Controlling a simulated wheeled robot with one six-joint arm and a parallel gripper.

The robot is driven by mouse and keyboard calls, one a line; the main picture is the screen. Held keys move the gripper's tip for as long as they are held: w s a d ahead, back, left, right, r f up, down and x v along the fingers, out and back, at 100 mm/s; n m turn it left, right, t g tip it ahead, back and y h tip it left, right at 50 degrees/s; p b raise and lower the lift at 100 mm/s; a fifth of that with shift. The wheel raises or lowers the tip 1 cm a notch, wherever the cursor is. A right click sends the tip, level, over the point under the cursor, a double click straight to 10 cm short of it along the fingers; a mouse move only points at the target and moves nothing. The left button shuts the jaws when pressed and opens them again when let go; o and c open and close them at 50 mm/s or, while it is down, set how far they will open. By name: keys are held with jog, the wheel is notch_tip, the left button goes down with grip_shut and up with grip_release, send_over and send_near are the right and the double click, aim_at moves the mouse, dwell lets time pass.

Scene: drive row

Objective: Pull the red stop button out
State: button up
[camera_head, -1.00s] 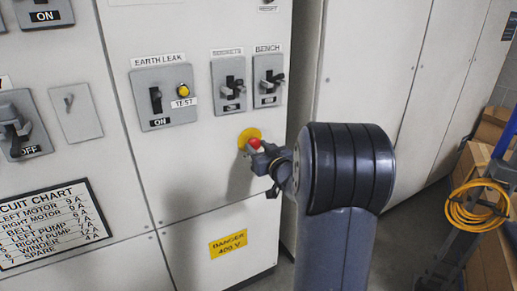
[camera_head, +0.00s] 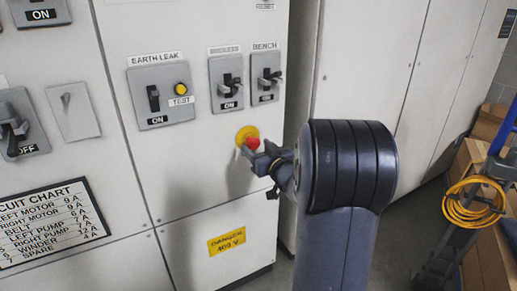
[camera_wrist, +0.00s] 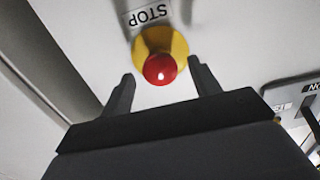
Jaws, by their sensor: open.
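The red stop button (camera_head: 252,143) sits on a round yellow base (camera_head: 246,133) on the white cabinet front. In the wrist view the red button (camera_wrist: 160,69) shows with its yellow base (camera_wrist: 165,42) and a STOP label (camera_wrist: 148,13), which appears upside down. My gripper (camera_head: 256,158) is at the button, just below it in the head view. In the wrist view my gripper (camera_wrist: 160,88) is open, one finger on each side of the button, with gaps between fingers and button. How far the fingertips reach along the button, I cannot tell.
Above the button are the earth leak switch panel (camera_head: 161,97) and two toggle switches, one labelled bench (camera_head: 266,78). A yellow danger label (camera_head: 226,241) is below. At the right stand a trolley with a coiled yellow cable (camera_head: 471,205) and boxes (camera_head: 492,122).

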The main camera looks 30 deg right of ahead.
jog(key=s+p, duration=0.1)
jog(key=s, duration=0.9)
jog(key=shift+s+d, duration=0.15)
jog(key=shift+s, duration=0.25)
jog(key=w, duration=0.4)
jog(key=w+b, duration=0.1)
jog(key=w, duration=0.7)
jog(key=shift+w+a+f, duration=0.1)
jog(key=shift+w+a, duration=0.05)
jog(key=shift+a, duration=0.1)
jog(key=shift+s+d+r, duration=0.15)
jog(key=shift+s+r, duration=0.05)
jog(key=shift+s, duration=0.9)
jog(key=shift+s+f, duration=0.1)
jog(key=shift+s, duration=0.4)
jog(key=shift+w, duration=0.1)
